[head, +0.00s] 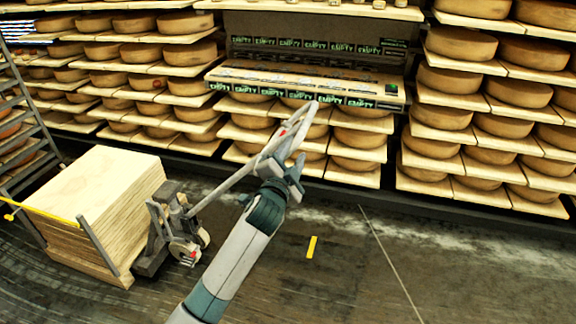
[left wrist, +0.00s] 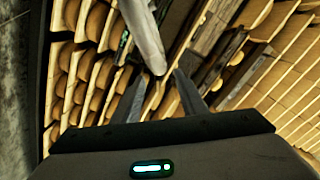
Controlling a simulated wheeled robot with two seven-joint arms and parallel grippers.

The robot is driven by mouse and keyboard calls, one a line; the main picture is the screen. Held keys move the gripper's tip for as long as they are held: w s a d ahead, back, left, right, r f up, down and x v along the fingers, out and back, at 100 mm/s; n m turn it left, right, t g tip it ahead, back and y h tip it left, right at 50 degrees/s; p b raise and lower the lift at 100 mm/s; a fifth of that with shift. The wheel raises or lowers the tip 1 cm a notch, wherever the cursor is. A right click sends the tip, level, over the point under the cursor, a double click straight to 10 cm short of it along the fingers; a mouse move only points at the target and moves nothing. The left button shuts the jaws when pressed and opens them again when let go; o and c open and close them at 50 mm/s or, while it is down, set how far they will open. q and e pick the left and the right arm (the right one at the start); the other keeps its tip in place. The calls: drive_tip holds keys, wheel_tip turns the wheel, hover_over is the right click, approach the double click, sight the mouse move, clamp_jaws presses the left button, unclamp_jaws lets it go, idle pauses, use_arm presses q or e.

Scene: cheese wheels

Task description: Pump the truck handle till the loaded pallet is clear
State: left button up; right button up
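The pallet truck (head: 172,232) stands on the dark floor at left, against a loaded pallet. The load is a tall stack of pale boards (head: 95,195); whether its underside is off the floor is hidden. The truck's grey handle (head: 232,180) slants up to the right, with a loop and red parts at its top. My left gripper (head: 284,160) is at the handle's upper part. In the left wrist view its two fingers (left wrist: 160,88) stand apart, and a pale grey bar (left wrist: 143,32) ends between or just beyond their tips. I cannot tell contact. My right gripper is out of view.
Racks of cheese wheels (head: 440,115) on boards line the back. A bay with labels reading "EMPTY" (head: 310,92) is behind the handle. A metal ladder-like frame (head: 22,130) stands at far left. The floor at right is clear, with a yellow mark (head: 311,247).

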use_arm(q)
drive_tip(key=v, duration=0.5)
drive_tip(key=shift+s, duration=0.3)
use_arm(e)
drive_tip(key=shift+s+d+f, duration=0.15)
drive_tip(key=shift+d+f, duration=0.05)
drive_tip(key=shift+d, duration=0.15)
